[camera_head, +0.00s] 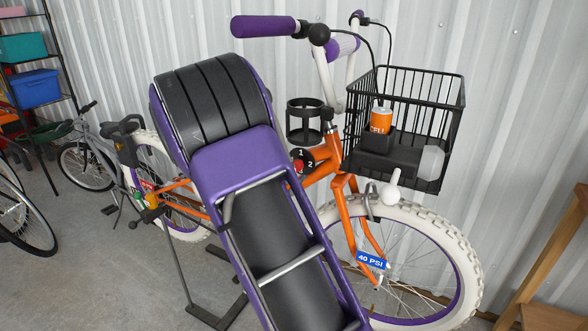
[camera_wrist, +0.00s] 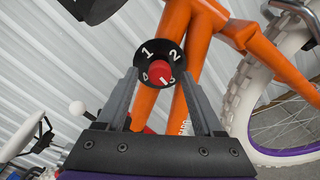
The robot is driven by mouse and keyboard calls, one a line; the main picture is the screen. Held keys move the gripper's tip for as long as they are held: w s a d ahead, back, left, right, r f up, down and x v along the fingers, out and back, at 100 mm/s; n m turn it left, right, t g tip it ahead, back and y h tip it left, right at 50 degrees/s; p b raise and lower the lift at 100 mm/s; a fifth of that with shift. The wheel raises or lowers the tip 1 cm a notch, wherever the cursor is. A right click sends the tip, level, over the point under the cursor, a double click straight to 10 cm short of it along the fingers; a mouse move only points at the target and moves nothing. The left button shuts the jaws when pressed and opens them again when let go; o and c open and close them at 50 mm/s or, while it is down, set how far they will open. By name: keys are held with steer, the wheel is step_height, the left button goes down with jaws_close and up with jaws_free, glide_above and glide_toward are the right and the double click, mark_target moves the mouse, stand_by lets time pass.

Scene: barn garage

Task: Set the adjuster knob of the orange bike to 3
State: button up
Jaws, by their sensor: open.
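The orange bike (camera_head: 348,222) stands along the corrugated wall in the head view. In the wrist view the red knob (camera_wrist: 161,73) sits on the dial (camera_wrist: 147,62) near the picture's middle. 1 is at upper left, 2 at upper right, and a partly covered mark at lower left. The knob's pointer setting is too small to tell surely. My gripper (camera_wrist: 159,76) is open, its fingers to either side of the knob, with no clear contact visible.
A black wire basket (camera_head: 449,150) with an orange can (camera_head: 381,119) hangs at the front of the bike. An empty cup holder (camera_head: 304,120) is above the knob. A wooden bench (camera_head: 548,252) stands at right. Other bikes (camera_head: 88,165) and shelves are at left.

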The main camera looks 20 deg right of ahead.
steer(key=v, duration=1.5)
steer(key=shift+s+a+p, duration=0.2)
steer(key=shift+a+p, duration=0.05)
steer(key=shift+p, duration=0.1)
